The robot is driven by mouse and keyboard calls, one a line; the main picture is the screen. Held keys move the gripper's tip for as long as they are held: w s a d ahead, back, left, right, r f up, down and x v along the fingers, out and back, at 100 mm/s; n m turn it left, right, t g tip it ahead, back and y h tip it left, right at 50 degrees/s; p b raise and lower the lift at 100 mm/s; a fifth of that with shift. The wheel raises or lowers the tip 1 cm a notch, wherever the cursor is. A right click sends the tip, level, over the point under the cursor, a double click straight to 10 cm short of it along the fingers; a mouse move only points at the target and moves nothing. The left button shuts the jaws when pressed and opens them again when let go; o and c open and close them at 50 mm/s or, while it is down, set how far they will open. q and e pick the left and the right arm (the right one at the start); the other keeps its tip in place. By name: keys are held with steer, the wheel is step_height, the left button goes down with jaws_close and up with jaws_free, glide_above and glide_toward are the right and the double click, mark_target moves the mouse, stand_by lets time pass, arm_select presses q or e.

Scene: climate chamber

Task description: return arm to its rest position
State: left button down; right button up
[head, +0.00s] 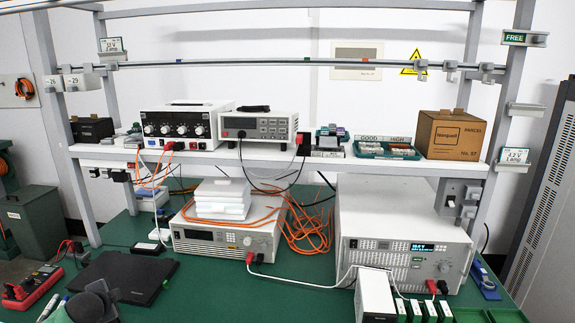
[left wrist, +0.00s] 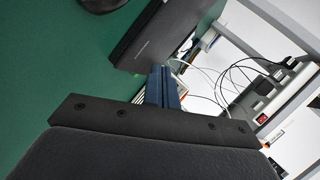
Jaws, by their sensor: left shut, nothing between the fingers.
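My left gripper (left wrist: 162,86) shows in the left wrist view. Its two narrow blue-grey fingers lie side by side, shut with nothing between them, beyond the dark gripper body. The fingertips point toward the black laptop-like slab (left wrist: 168,32); I cannot tell how far apart they are. In the head view, a dark rounded shape (head: 92,304) stands at the lower left, in front of the closed black slab (head: 122,276); I cannot tell whether it is part of my left arm. My right gripper is in neither view.
The green bench (head: 215,295) is clear at front centre. A red multimeter (head: 32,286) lies at left. A power supply (head: 225,238) and larger instrument (head: 400,235) stand behind. Orange cables (head: 308,232) trail between them. A loaded shelf (head: 250,155) and posts stand above.

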arm_select(q)
steer(key=s+d+f+n+g+h, duration=0.1)
steer(key=s+d+f+n+g, duration=0.2)
steer(key=s+d, duration=1)
steer(key=s+d+f+n+g+h, duration=0.2)
steer(key=s+d+f, duration=0.5)
steer(key=s+d, duration=0.6)
steer(key=s+d+f+n+g+h, duration=0.1)
steer(key=s+d+f+n+g, duration=0.2)
steer(key=s+d, duration=1.1)
step_height(320, 180, down, 3)
steer(key=shift+s+r+n+g+h, duration=0.2)
steer(key=shift+s+n+g+h, duration=0.2)
steer(key=shift+s+g, duration=0.35)
steer(key=shift+d, duration=0.15)
